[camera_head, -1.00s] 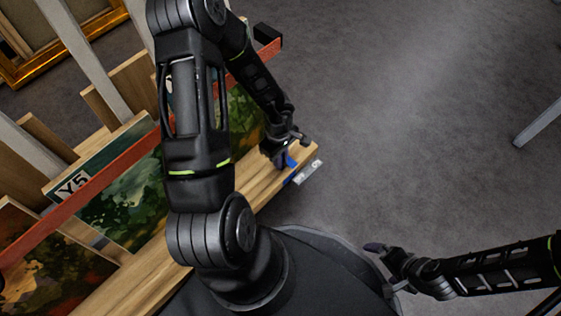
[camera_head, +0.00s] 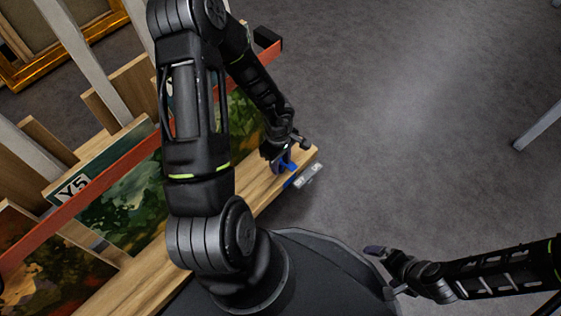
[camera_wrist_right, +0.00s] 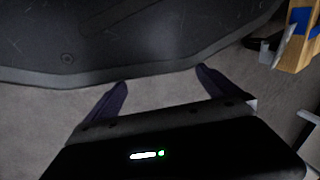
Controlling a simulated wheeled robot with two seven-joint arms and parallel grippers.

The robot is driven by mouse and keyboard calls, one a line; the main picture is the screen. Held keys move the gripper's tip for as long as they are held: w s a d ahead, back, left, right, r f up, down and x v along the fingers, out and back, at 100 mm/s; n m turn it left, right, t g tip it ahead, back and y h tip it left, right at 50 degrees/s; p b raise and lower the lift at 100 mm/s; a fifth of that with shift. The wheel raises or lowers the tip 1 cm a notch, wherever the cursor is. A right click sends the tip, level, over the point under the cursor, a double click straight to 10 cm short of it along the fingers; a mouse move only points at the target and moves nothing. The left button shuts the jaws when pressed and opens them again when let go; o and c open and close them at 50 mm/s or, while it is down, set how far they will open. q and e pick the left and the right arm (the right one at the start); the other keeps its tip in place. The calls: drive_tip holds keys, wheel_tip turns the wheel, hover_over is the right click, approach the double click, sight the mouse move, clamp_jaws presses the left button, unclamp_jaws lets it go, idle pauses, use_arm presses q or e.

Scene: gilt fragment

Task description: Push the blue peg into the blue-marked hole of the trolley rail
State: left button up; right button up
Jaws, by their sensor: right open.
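The wooden trolley rail (camera_head: 262,193) runs diagonally up to the right, with a blue mark (camera_head: 290,183) on the front edge near its right end. My left gripper (camera_head: 282,163) is low over that end, its fingers partly hidden. A small blue piece (camera_head: 290,167) shows at its fingertips. I cannot tell if it is the peg or a mark on the top, or whether the fingers grip it. The hole is not visible. My right gripper (camera_head: 375,252) is open and empty, away from the rail; the right wrist view shows its two fingers apart (camera_wrist_right: 161,76).
Paintings stand on the trolley behind a red bar (camera_head: 98,186), with a Y5 label (camera_head: 74,187). A small grey bracket (camera_head: 308,175) sits at the rail's end. The grey floor (camera_head: 420,130) at right is open. A light leg (camera_head: 538,126) stands at far right.

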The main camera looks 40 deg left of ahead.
use_arm(q)
wheel_tip(320, 180, up, 12)
drive_tip(key=p, duration=0.8)
drive_tip(key=shift+a, duration=0.25)
drive_tip(key=s+d+f+m+t, duration=0.1)
drive_tip(key=d+f+m, duration=0.2)
drive_tip(key=d+m, duration=0.25)
drive_tip(key=d+f+m+t, duration=0.1)
drive_tip(key=d+f+m, duration=0.25)
drive_tip(key=d, duration=0.35)
drive_tip(key=s+d+m+g+h, duration=0.1)
drive_tip(key=s+d+m+h, duration=0.2)
drive_tip(key=s+d+m, duration=0.3)
drive_tip(key=s+d, duration=0.1)
drive_tip(key=d, duration=0.4)
drive_tip(key=shift+s+f, duration=0.15)
drive_tip(key=shift+f, duration=0.25)
drive_tip(key=shift+r, duration=0.15)
